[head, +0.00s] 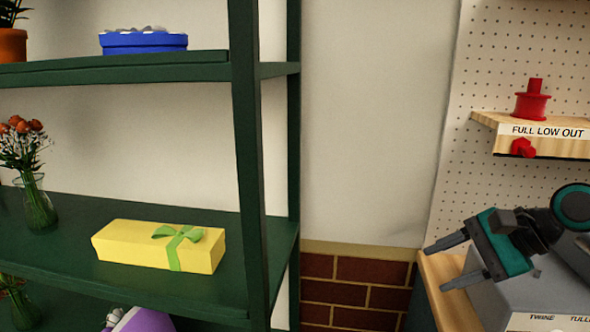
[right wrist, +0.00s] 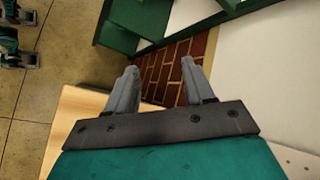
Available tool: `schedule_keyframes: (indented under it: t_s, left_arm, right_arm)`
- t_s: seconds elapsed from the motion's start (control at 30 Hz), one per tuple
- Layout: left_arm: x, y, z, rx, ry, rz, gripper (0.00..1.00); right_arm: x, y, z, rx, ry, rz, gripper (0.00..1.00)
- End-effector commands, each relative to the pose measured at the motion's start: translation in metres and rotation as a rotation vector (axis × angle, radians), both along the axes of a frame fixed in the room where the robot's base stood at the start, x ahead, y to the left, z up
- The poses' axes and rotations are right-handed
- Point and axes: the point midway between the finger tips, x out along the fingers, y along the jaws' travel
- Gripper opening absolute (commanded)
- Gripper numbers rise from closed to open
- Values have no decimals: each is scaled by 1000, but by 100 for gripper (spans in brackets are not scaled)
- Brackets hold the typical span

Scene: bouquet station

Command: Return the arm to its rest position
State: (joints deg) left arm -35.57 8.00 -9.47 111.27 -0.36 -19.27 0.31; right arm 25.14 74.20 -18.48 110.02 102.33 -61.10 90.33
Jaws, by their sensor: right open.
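My right gripper (head: 450,263) is at the lower right of the head view, above a grey box and the wooden bench edge. Its two grey fingers point left and stand apart with nothing between them. In the right wrist view the same gripper (right wrist: 158,85) shows its fingers spread and empty, with brick wall and floor beyond. My left gripper is not in the head view; a dark and teal piece at the left edge of the right wrist view is too small to identify.
A dark green shelf (head: 245,150) fills the left, with a yellow gift box (head: 150,246), a blue box (head: 143,43) and a flower vase (head: 37,203). A red spool (head: 532,104) sits on a pegboard ledge (head: 545,146). A grey box (head: 520,292) stands under my right gripper.

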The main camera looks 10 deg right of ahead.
Motion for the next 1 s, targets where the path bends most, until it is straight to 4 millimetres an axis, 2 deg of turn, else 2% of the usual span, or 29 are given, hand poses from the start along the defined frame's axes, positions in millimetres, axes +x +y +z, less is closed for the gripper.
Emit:
schedule_keyframes:
  t_s: [0.03,0.1,0.2,0.3,0.4,0.5,0.6,0.77,0.97,1.0]
  left_arm:
    - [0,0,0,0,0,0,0]
    - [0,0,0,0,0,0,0]
    - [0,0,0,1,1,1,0]
    - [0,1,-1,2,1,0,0]
    - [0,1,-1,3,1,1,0]
    - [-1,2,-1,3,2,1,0]
    - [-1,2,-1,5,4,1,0]
    - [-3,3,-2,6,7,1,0]
    - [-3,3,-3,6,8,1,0]
    - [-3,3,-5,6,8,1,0]
  right_arm:
    - [-11,22,-36,-67,-25,119,52]
    - [-26,44,-75,-170,-84,270,52]
    - [-50,72,-122,-299,-180,466,52]
    - [-75,95,-157,-419,-279,632,52]
    - [-100,113,-183,-538,-366,766,52]
    - [-125,123,-202,-660,-426,872,52]
    - [-147,125,-212,-775,-447,953,52]
    - [-180,117,-221,-920,-411,1048,52]
    - [-223,96,-224,-1047,-287,1151,52]
    - [-213,97,-233,-1066,-321,1143,52]
